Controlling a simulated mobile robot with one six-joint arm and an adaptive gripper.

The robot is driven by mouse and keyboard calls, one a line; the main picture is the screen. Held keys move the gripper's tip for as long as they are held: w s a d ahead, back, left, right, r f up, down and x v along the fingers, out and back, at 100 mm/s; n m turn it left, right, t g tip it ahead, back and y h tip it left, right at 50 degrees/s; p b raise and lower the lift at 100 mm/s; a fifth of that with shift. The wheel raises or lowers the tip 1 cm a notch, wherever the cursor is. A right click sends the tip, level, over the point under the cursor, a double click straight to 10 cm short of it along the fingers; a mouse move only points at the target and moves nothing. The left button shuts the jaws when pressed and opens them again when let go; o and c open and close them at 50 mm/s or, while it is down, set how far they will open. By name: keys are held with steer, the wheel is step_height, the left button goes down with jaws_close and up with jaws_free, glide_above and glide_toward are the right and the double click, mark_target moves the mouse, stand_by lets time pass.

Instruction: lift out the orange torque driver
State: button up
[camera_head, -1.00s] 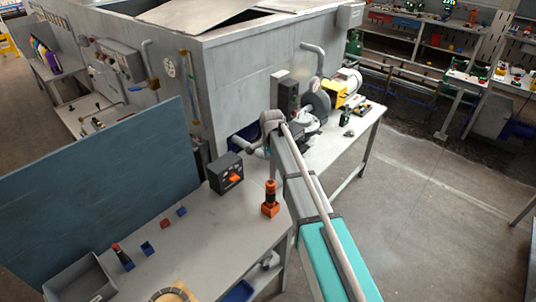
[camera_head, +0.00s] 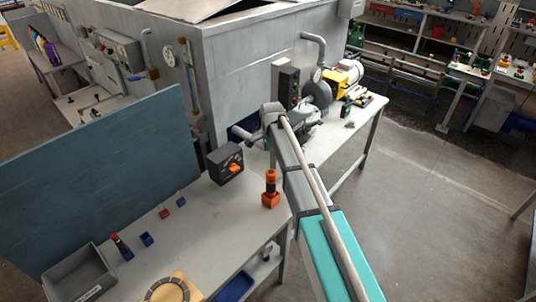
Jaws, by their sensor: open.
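The orange torque driver (camera_head: 270,184) stands upright near the right edge of the grey workbench (camera_head: 205,228). It is orange with a dark band around its middle. Its lower end sits in a small orange block holder (camera_head: 270,201), which hides its tip. My gripper is not in view, and nothing touches the driver.
A dark box with an orange knob (camera_head: 226,164) stands behind the driver. Small blue and red holders, a red-topped tool (camera_head: 120,244) and a grey bin (camera_head: 78,276) are on the left. The middle bench is clear.

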mark_target(271, 171)
steer(key=shift+f+b, duration=5.5)
steer(key=shift+f, duration=0.25)
steer(key=c, duration=1.4)
steer(key=shift+o, duration=0.2)
steer(key=shift+r+p, duration=3.75)
steer(key=shift+p, duration=0.05)
